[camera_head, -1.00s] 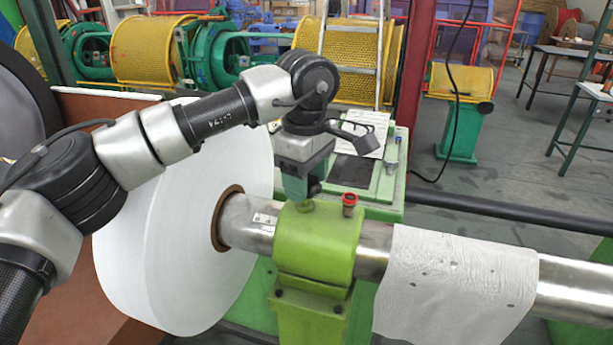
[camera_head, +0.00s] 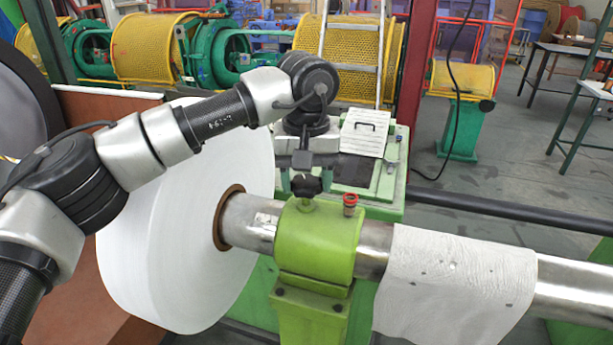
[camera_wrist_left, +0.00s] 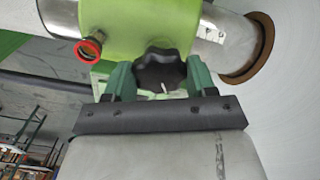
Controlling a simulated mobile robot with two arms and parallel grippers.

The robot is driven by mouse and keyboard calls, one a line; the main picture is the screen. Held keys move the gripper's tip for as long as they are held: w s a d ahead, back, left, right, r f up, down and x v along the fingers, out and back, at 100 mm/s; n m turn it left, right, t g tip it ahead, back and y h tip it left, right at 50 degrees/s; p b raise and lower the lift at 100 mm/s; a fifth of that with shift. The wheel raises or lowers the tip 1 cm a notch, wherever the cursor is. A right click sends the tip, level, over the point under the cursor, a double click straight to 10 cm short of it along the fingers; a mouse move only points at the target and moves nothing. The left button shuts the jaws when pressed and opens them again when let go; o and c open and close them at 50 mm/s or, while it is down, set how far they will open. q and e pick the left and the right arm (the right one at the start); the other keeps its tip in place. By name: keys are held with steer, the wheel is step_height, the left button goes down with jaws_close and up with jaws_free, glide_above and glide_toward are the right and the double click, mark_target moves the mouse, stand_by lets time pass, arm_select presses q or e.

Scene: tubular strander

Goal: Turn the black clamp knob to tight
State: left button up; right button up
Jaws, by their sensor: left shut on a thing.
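The black clamp knob (camera_head: 307,186) is a dark lobed knob on top of the green clamp block (camera_head: 318,240), which sits around the steel shaft. In the left wrist view the knob (camera_wrist_left: 160,70) has a small white mark on its near side. My left gripper (camera_head: 304,178) reaches down from above and behind the block. Its two green fingers stand on either side of the knob, shut on it, as the left wrist view shows (camera_wrist_left: 159,78). Whether the knob is tight cannot be told. My right gripper is not in view.
A small red knob (camera_head: 350,199) stands on the block just right of the black knob. A large white roll (camera_head: 180,215) is on the shaft to the left. A white sheet (camera_head: 455,285) hangs over the shaft (camera_head: 575,310) to the right. A green cabinet (camera_head: 372,205) stands behind.

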mark_target(306, 181)
arm_select(q)
steer(key=m, duration=0.6)
steer(key=shift+w+a+r+m, duration=0.1)
steer(key=shift+w+r+m, duration=0.05)
steer(key=shift+r+m, duration=0.15)
stand_by(0.5)
steer(key=o, duration=0.7)
steer(key=shift+o, duration=1.1)
steer(key=shift+f, duration=0.2)
step_height(306, 181, up, 11)
steer(key=shift+b, duration=0.4)
